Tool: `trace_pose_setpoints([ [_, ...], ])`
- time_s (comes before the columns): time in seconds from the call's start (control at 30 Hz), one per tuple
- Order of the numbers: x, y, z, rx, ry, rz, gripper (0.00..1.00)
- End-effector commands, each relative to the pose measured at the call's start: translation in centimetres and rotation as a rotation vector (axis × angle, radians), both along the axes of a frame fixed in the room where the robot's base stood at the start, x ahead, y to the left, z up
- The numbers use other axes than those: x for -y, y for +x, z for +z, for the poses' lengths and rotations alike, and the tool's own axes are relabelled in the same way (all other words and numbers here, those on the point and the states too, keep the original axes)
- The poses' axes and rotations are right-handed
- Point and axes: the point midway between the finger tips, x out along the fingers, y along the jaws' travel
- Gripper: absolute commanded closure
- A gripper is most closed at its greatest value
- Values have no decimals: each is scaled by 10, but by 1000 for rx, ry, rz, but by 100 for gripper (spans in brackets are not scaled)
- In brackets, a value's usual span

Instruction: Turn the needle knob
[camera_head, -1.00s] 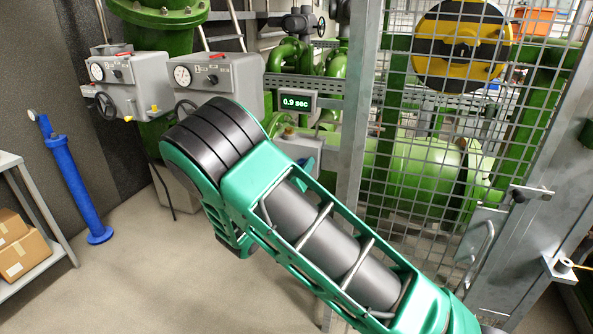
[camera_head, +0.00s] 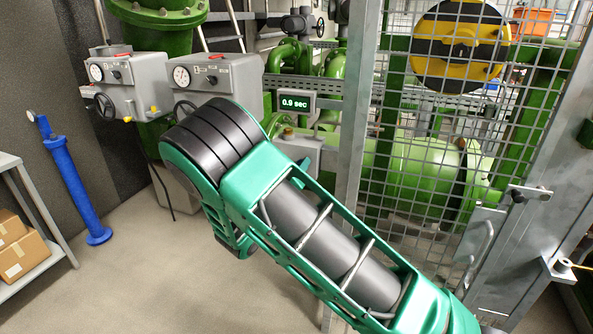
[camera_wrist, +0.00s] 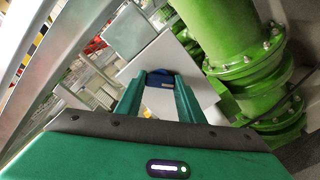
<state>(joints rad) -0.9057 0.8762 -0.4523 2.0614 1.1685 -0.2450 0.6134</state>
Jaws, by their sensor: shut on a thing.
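In the wrist view, my gripper (camera_wrist: 161,77) has its two green fingers on either side of a dark blue knob (camera_wrist: 160,71). The knob sits on a pale grey box face (camera_wrist: 190,98), and the fingers are shut on it. I take this to be the needle knob; its marks and turn angle are too small to tell. A small display (camera_head: 294,103) there reads 0.9 sec in green.
A mesh gate (camera_head: 440,130) and its steel post (camera_head: 352,150) stand right of my arm. Grey gauge boxes (camera_head: 140,84) are at the upper left. A blue post (camera_head: 75,190) and a shelf with cartons (camera_head: 22,258) stand left. Open floor lies between. Green pipes (camera_wrist: 235,45) run close in the wrist view.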

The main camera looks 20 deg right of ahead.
Motion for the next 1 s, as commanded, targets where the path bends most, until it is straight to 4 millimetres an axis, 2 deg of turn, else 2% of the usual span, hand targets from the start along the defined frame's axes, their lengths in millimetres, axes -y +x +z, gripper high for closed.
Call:
trace_pose_setpoints([
  [0.03,-4,1,-2,-26,-28,9,88],
  [0.6,-5,1,-3,-332,-451,11,88],
  [1.0,-5,1,-4,-469,-640,13,88],
])
